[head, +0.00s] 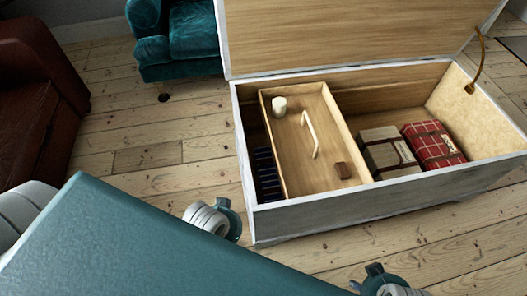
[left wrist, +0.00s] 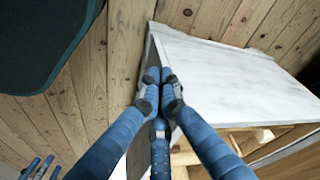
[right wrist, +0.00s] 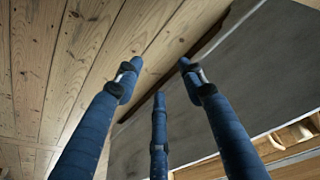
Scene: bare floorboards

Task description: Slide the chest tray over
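The white-painted chest (head: 375,199) stands with its lid open, and its wooden inside shows. Fingers are not clear in the head view.
A cream bundle (head: 389,155) and a red plaid bundle (head: 433,146) lie in the chest's right part. Dark blue things (head: 267,173) show left of the tray. A teal armchair (head: 180,45) and a brown leather seat (head: 38,100) stand left. Floorboards between them are clear.

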